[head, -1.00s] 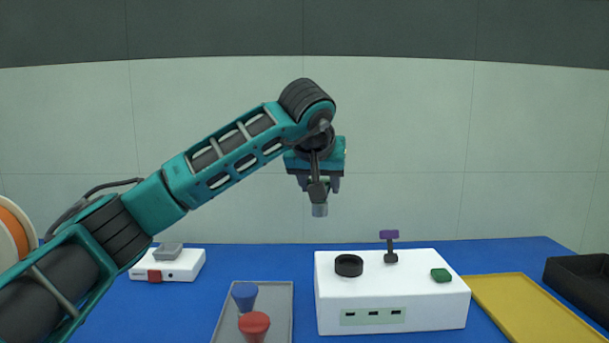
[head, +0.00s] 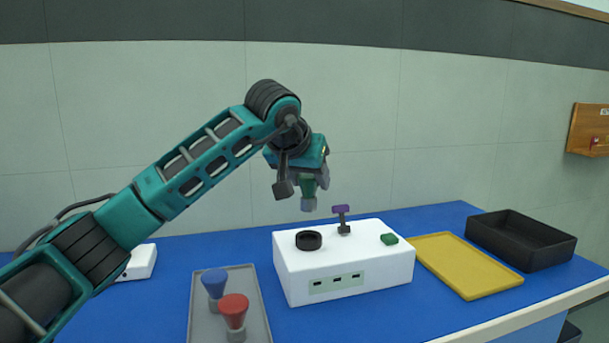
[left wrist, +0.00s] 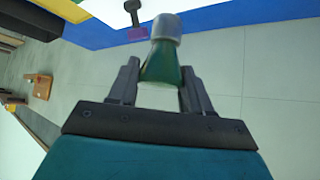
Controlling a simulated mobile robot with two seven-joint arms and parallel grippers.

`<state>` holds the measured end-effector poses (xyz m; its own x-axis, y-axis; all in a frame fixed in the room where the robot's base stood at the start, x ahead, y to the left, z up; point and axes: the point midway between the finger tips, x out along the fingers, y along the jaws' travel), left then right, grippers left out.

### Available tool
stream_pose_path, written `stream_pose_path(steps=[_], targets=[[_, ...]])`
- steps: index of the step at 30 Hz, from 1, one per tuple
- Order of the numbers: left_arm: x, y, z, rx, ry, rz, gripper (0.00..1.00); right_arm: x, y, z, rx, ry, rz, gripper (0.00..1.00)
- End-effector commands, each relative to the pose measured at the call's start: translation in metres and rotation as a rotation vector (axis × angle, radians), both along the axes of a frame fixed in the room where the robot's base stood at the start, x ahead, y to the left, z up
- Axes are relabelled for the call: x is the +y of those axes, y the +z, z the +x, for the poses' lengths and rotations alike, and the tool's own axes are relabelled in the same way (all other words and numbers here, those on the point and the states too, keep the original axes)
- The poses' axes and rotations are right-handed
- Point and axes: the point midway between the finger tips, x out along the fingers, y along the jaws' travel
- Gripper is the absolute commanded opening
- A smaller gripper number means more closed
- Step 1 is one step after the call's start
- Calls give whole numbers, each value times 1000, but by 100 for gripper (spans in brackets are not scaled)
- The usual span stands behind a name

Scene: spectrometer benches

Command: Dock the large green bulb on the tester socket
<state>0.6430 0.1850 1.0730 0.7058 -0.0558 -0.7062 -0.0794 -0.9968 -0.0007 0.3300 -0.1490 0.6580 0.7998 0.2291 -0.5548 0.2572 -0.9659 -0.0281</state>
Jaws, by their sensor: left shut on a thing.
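My left gripper (head: 308,178) is shut on the green bulb (left wrist: 162,68) and holds it in the air above the tester. The bulb's grey base (head: 308,204) points down in the head view, and its green body shows between the fingers in the left wrist view. The tester is a white box (head: 345,265) on the blue bench. On its top are a black ring socket (head: 308,240), a purple-topped lever (head: 341,210) and a green button (head: 389,239). The bulb is well apart from the socket. My right gripper is out of view.
A grey tray (head: 257,308) left of the tester holds a blue bulb (head: 214,282) and a red bulb (head: 233,310). A yellow tray (head: 466,265) and a black bin (head: 521,240) are to the right. A white device (head: 142,262) is partly behind my arm.

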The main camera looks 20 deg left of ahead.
Motion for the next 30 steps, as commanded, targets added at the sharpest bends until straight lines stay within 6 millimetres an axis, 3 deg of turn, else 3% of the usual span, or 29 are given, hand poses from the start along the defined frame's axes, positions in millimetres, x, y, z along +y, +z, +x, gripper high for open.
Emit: stream_pose_path(steps=[15, 30], targets=[[-1, -50, 0, 1, -1, 0, 18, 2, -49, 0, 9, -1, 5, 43], [0, -56, 0, 0, 0, 0, 18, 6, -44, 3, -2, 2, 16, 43]])
